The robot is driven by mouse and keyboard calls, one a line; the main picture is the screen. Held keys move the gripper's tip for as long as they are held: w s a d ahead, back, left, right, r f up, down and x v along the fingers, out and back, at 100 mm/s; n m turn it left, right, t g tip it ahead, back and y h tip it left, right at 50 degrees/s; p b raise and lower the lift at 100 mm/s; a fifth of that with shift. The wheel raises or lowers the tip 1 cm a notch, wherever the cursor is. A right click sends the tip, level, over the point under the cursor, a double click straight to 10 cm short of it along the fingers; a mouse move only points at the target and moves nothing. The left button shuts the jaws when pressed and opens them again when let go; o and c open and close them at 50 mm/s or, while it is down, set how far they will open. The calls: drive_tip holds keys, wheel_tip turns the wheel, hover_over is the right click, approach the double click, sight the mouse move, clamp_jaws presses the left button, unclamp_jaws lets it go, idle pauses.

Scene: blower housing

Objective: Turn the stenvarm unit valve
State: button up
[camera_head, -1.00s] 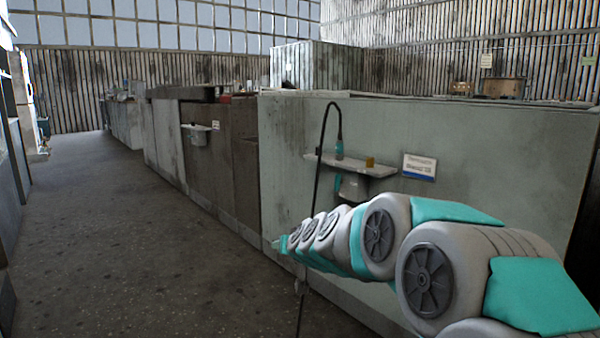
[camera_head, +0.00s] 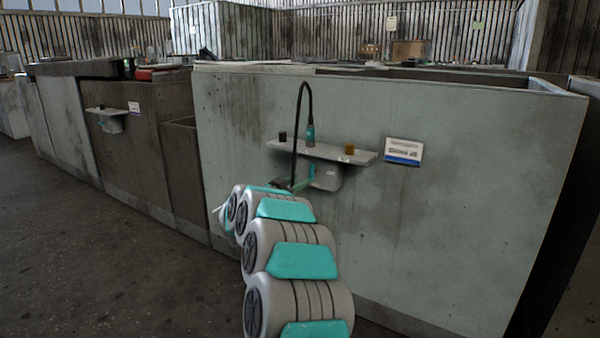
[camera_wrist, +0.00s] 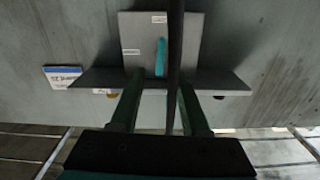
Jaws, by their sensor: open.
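The valve unit (camera_head: 327,178) is a grey box under a shelf on a pale green cabinet. In the wrist view its plate (camera_wrist: 187,45) carries a teal lever (camera_wrist: 160,57), in line with the plate's long white-labelled face and upright in the picture. In the head view the lever is partly hidden and hard to pick out. My gripper (camera_wrist: 158,88) is open, with its two dark green fingers apart and pointing toward the unit. The lever shows between and beyond the fingertips, and nothing is held. In the head view my gripper (camera_head: 294,187) is small, in front of the unit.
A shelf (camera_head: 335,155) juts out above the unit, bearing small items. A dark hose (camera_head: 297,120) arches down in front and crosses between my fingers in the wrist view. A sign (camera_head: 403,151) hangs at right. Another shelf unit (camera_head: 110,115) stands left. Floor (camera_head: 80,240) is clear.

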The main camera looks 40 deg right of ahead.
sight(310, 173)
drive_tip(key=shift+x, duration=3.55)
clamp_jaws()
